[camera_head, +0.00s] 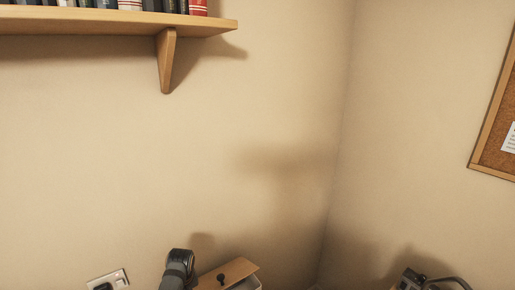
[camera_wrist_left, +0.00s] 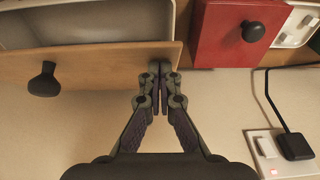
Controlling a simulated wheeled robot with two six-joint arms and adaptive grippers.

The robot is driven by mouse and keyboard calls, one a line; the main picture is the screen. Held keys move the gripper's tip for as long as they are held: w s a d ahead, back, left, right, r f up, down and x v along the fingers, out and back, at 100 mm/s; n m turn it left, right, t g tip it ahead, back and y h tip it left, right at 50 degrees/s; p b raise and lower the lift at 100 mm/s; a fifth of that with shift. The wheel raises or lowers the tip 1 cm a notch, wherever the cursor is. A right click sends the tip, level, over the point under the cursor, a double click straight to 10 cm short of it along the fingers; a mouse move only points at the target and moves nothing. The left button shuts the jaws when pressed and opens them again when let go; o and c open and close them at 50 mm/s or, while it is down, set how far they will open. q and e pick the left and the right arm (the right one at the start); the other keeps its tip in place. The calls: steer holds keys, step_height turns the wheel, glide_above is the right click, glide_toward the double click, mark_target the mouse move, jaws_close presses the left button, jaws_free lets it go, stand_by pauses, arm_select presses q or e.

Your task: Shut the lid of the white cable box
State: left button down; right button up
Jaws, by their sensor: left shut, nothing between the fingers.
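The white cable box (camera_wrist_left: 85,25) is at the top left of the left wrist view, its inside partly showing. Its wooden lid (camera_wrist_left: 100,68) stands open along one edge, with a black knob (camera_wrist_left: 43,80) on its face. In the head view the tilted lid (camera_head: 238,270) and a sliver of the white box (camera_head: 247,285) show at the bottom edge. My left gripper (camera_wrist_left: 160,68) is shut and empty, its fingertips over the right end of the lid; I cannot tell whether they touch it.
A red box (camera_wrist_left: 225,35) with a black knob sits right of the white box. Farther right is a white power strip (camera_wrist_left: 298,20). A black plug with a cable (camera_wrist_left: 296,146) is at a wall socket (camera_wrist_left: 262,150). A wooden bookshelf (camera_head: 110,22) hangs above on the wall.

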arm_select(q)
steer(key=shift+s+d+f, duration=0.15)
steer(key=shift+s+f, duration=0.05)
steer(key=shift+f, duration=0.5)
steer(key=shift+s+d+f, duration=0.15)
steer(key=shift+f, duration=0.55)
steer(key=shift+s+d+r+p, duration=0.1)
steer(key=shift+s+r+p, duration=0.15)
steer(key=shift+p, duration=0.65)
steer(key=shift+r, duration=0.25)
steer(key=shift+w+v, duration=0.15)
steer(key=shift+v, duration=0.65)
steer(key=shift+w+v, duration=0.15)
steer(key=shift+v, duration=0.65)
